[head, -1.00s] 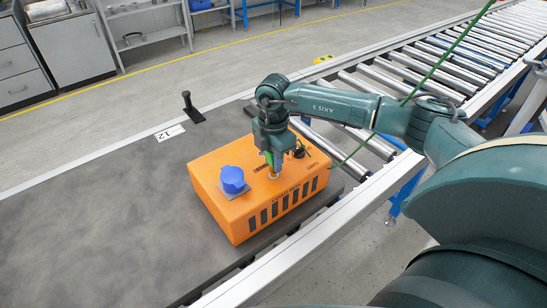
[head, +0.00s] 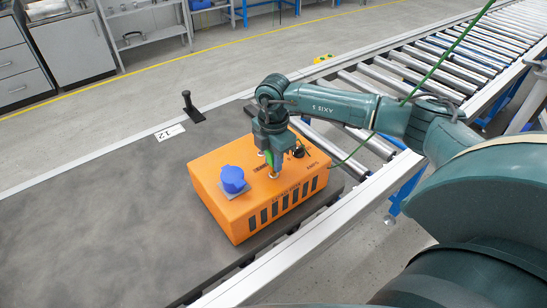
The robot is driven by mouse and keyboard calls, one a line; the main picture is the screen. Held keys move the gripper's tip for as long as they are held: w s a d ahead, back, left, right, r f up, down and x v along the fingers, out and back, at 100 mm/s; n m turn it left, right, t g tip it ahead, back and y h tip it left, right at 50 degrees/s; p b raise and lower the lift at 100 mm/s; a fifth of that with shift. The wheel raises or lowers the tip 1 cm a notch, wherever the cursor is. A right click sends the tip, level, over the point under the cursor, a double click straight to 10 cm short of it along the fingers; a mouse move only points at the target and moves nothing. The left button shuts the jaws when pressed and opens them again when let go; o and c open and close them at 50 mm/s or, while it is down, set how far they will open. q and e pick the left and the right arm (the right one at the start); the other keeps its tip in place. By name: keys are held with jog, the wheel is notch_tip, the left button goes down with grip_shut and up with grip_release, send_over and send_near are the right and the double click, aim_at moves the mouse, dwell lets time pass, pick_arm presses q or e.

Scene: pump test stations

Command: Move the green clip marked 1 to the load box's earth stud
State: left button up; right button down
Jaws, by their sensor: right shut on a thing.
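The orange load box (head: 225,217) sits on the dark mat, with a blue round socket (head: 232,178) on its top. My right gripper (head: 272,168) points down over the box top and is shut on the green clip (head: 269,158), which shows only in part between the fingers. Its mark cannot be read. A small brass fitting (head: 274,176), maybe the earth stud, shows right by the fingertips. Whether the clip touches it cannot be told. My left gripper is out of view.
A green cable (head: 349,156) runs from behind the arm off the box's right side. A black post (head: 190,108) and a label marked 12 (head: 169,132) stand behind the box. A roller conveyor (head: 440,66) lies beyond; the mat's left part is clear.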

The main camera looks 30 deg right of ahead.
jog(key=shift+f+b, duration=0.35)
jog(key=shift+f, duration=0.25)
jog(key=c, duration=1.1)
grip_release()
notch_tip(320, 180, up, 13)
jog(key=shift+r, duration=0.1)
